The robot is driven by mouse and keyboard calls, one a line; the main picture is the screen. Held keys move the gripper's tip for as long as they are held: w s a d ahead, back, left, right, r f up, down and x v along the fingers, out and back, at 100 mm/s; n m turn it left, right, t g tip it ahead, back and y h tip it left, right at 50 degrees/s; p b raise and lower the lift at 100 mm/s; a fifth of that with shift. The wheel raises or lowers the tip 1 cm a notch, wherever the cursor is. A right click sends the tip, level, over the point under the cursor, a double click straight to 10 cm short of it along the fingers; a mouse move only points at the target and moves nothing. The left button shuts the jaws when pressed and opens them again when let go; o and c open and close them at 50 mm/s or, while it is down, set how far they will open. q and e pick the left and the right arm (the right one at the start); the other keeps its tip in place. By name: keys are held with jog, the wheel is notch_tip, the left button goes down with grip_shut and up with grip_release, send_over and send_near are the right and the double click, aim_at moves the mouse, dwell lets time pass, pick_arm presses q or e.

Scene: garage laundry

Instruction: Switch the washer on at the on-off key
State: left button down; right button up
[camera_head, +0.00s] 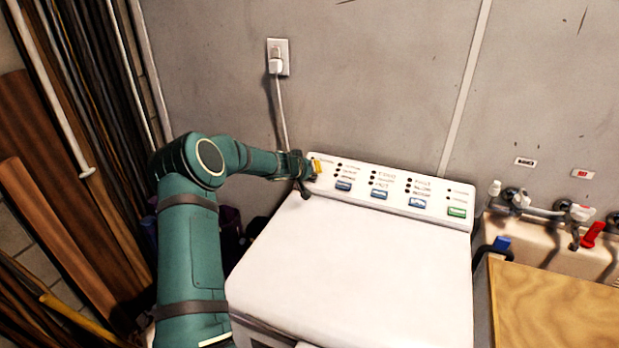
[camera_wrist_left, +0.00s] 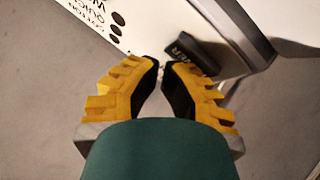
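The white washer (camera_head: 360,262) stands against the wall, its control panel (camera_head: 395,205) along the back edge. Blue keys (camera_head: 380,194) and one green key (camera_head: 457,212) show on the panel. My left gripper (camera_head: 314,168) is at the panel's left end and covers that corner in the head view. In the left wrist view, a dark grey key (camera_wrist_left: 196,52) with partly readable letters ending in "ER" lies just beyond the fingertips. The yellow-padded left fingers (camera_wrist_left: 164,66) are drawn together with only a narrow gap and nothing held. Contact with the key cannot be told. My right gripper is not in view.
A white plug (camera_head: 276,66) with a cord sits in the wall outlet behind the washer. A sink (camera_head: 565,240) with taps and a wooden board (camera_head: 555,310) are at the right. Planks and poles (camera_head: 55,230) lean at the left. The washer lid is clear.

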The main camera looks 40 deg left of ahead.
pick_arm(q)
jog(key=shift+f, duration=0.5)
dwell(0.8)
jog(key=shift+s+d+r+p, duration=0.1)
jog(key=shift+s+r+p, duration=0.1)
jog(key=shift+r+p, duration=0.6)
jog(key=shift+r, duration=0.15)
jog(key=shift+s+r, duration=0.1)
jog(key=shift+r, duration=0.25)
jog(key=shift+s+d+r+p, duration=0.1)
jog(key=shift+s+r+p, duration=0.2)
jog(key=shift+r+p, duration=0.3)
jog(key=shift+s+d+r+p, duration=0.1)
jog(key=shift+s+r+p, duration=0.15)
jog(key=shift+r+p, duration=0.35)
jog(key=shift+s+d+r+p, duration=0.1)
jog(key=shift+s+r+p, duration=0.25)
jog(key=shift+r, duration=0.4)
jog(key=shift+w, duration=0.1)
